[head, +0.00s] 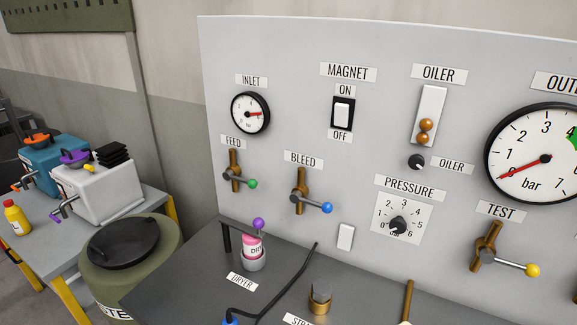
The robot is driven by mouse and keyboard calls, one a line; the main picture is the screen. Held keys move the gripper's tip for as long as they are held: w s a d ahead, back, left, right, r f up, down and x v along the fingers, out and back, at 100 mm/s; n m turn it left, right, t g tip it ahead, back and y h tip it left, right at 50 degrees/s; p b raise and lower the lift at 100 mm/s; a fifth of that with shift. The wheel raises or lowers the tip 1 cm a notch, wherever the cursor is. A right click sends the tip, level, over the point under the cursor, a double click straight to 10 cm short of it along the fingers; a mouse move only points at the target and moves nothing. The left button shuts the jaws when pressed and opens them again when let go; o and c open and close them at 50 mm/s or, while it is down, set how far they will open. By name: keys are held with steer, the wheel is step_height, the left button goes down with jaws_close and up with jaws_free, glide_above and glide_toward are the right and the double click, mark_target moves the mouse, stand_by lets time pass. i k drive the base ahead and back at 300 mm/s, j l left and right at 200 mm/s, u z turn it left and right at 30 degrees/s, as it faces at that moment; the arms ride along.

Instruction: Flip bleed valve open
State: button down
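The bleed valve (299,194) is on the white panel under the BLEED label (303,159), left of the panel's middle. Its body is a brass vertical pipe. Its lever ends in a blue ball (327,208) and points to the right and slightly down, across the pipe. Nothing covers the valve in the head view. My gripper is not in view, so its state is hidden.
The feed valve (233,173) with a green ball is left of the bleed valve. The pressure dial (398,225) and the test valve (487,246) are to its right. The space before the lever looks clear.

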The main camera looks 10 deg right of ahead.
mark_target(295, 197)
steer(key=i+j, duration=0.15)
steer(key=i, duration=0.5)
steer(key=i+j+u, duration=0.15)
steer(key=i, duration=0.55)
